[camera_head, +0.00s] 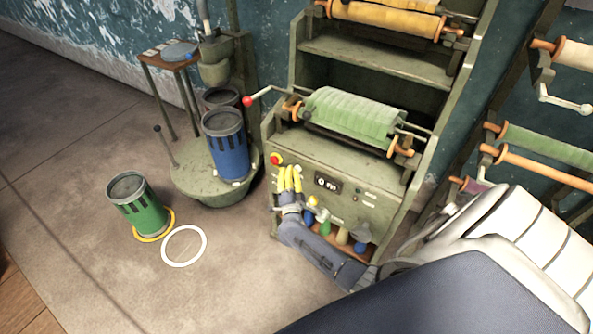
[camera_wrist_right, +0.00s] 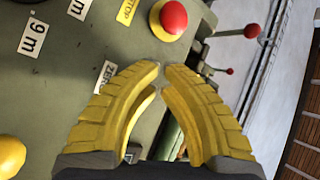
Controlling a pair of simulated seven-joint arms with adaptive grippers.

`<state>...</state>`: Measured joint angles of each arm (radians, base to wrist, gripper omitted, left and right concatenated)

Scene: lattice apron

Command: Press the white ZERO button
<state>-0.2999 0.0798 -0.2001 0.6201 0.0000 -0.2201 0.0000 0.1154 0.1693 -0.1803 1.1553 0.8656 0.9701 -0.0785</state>
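My right gripper (camera_head: 290,172) is in front of the left part of the winding machine's control panel, just below the red STOP button (camera_head: 276,159). In the right wrist view its yellow fingers (camera_wrist_right: 162,66) curve together and their tips nearly meet, with nothing clearly held. The ZERO label (camera_wrist_right: 105,77) shows just left of the fingers there. The white button itself is mostly or wholly hidden behind the fingers; I cannot tell whether they touch it. The red STOP button (camera_wrist_right: 173,17) is just past the tips. My left gripper is not in view.
The panel also has a display (camera_head: 327,183) and a yellow button (camera_head: 312,201). A red-knobbed crank (camera_head: 250,101) sticks out at the machine's left, beside the green roll (camera_head: 355,115). A blue can (camera_head: 227,150) and a green can (camera_head: 140,208) stand left of it.

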